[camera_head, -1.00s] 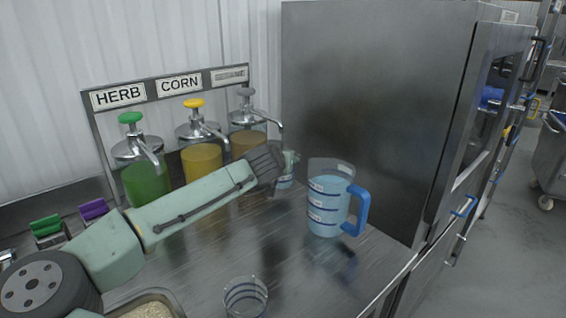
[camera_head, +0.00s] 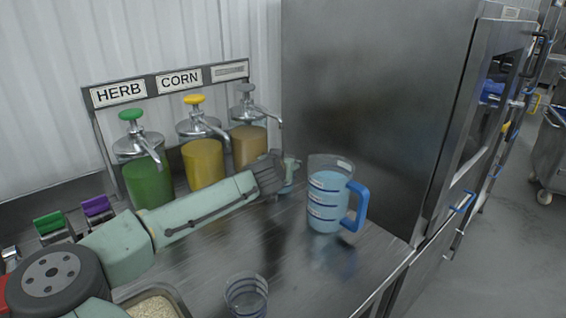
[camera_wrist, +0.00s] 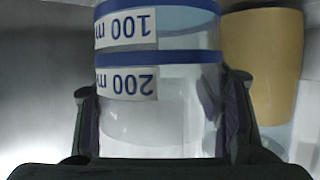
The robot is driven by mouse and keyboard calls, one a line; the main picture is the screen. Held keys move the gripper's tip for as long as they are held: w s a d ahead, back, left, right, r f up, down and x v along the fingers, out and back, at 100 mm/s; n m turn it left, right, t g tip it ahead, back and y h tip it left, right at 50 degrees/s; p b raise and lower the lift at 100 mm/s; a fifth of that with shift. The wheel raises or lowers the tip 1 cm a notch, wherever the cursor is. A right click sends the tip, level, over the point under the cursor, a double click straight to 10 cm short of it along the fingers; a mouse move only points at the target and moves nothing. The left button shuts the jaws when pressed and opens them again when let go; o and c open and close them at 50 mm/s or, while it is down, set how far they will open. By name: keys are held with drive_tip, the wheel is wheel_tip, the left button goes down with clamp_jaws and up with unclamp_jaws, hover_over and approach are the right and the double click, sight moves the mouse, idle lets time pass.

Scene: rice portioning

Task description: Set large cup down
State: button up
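The large cup (camera_wrist: 150,110) is clear, with blue bands and white labels reading 100 and 200, upside down in the wrist view. My gripper (camera_wrist: 160,110) has a dark finger on each side of it, close against its wall, and appears shut on it. In the head view my gripper (camera_head: 285,172) is low over the steel counter, just right of the third dispenser. It hides most of the held cup there. I cannot tell whether the cup's base touches the counter.
A blue-handled measuring jug (camera_head: 326,200) stands right of my gripper. A clear cup (camera_head: 246,295) stands at the front, beside a grain tray (camera_head: 180,300). Green, yellow and amber (camera_head: 248,145) dispensers line the back. A steel cabinet (camera_head: 375,110) closes the right side.

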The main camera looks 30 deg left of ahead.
drive_tip(key=o, duration=0.4)
drive_tip(key=shift+r, duration=0.15)
drive_tip(key=b+v, duration=0.2)
drive_tip(key=v, duration=1)
drive_tip(key=shift+d+b, duration=0.1)
drive_tip(key=shift+b, duration=0.2)
